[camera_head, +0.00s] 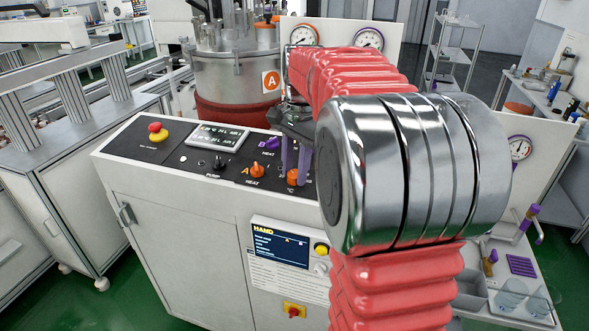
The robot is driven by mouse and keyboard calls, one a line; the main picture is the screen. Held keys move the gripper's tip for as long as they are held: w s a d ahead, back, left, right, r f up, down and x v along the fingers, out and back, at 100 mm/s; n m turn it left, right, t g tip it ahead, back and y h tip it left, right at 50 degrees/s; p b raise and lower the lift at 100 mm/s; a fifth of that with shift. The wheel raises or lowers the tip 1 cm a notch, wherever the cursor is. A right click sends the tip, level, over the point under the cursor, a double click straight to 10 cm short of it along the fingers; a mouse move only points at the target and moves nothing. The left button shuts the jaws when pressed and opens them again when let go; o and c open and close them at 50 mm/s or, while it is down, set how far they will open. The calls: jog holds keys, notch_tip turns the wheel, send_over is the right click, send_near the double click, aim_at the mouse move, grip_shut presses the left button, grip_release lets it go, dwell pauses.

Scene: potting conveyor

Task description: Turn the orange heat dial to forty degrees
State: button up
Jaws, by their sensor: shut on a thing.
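My gripper (294,170) reaches down over the right end of the black control panel, with its purple fingers pointing down. It is shut on an orange dial (292,177) that has a °C mark below it. The fingers and arm hide part of this dial, and I cannot read its setting. Another orange control (257,171), marked A and HEAT, stands just to the left, apart from the fingers. A purple control (270,144), marked B and HEAT, sits behind.
The panel also holds a black pump knob (219,163), a grey display (217,136) and a red-and-yellow stop button (157,132). A steel vessel (235,75) marked A stands behind. My arm covers the panel's right side.

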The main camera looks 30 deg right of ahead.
aim_at(301, 190)
jog(key=m+t, duration=0.1)
jog(key=m, duration=0.4)
jog(key=shift+s, duration=0.1)
jog(key=m, duration=0.5)
jog(key=shift+a+t, duration=0.1)
jog(key=shift+t, duration=0.2)
jog(key=shift+m, duration=0.3)
jog(key=o, duration=1)
jog(key=shift+o, duration=0.2)
jog(key=shift+s+r, duration=0.1)
jog(key=shift+r, duration=0.05)
jog(key=v, duration=1.3)
jog(key=shift+a+r, duration=0.2)
jog(key=shift+a, duration=0.1)
